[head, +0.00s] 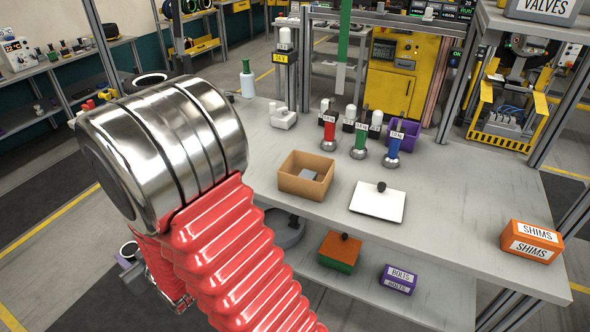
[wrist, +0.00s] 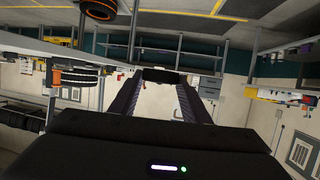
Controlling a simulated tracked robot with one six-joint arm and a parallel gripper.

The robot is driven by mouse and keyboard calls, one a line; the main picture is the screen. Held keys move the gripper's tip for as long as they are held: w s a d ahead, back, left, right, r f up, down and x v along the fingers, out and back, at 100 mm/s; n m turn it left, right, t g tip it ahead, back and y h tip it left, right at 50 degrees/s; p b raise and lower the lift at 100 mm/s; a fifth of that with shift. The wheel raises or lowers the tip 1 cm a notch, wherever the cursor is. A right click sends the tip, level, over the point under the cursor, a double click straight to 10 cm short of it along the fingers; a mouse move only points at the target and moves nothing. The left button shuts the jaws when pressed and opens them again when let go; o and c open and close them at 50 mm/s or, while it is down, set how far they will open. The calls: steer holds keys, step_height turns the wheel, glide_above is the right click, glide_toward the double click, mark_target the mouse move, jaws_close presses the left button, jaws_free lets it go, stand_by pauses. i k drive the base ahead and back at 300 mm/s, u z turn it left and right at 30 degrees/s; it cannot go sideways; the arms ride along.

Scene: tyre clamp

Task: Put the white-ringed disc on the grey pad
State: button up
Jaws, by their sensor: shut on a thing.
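My gripper (wrist: 163,82) is shut on a dark thing (wrist: 163,75) that shows edge-on between the fingertips in the wrist view. In the head view, a small dark disc with a pale ring (head: 128,250) shows at the lower left, beside my red-sleeved arm. It appears to be the white-ringed disc in my gripper, off the bench's left side; my arm hides most of the gripper there. I cannot make out the grey pad for certain.
The grey bench (head: 450,215) carries a cardboard box (head: 305,180), a white plate with a black knob (head: 377,203), red, green and blue handled tools and an orange SHIMS box (head: 532,242). A lower shelf holds a purple BOLTS box (head: 398,280). Left-hand shelving (head: 60,65) stands behind my arm.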

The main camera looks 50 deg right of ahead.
mark_target(308, 175)
steer(key=z, duration=0.05)
steer(key=i, duration=1)
steer(key=u, duration=0.05)
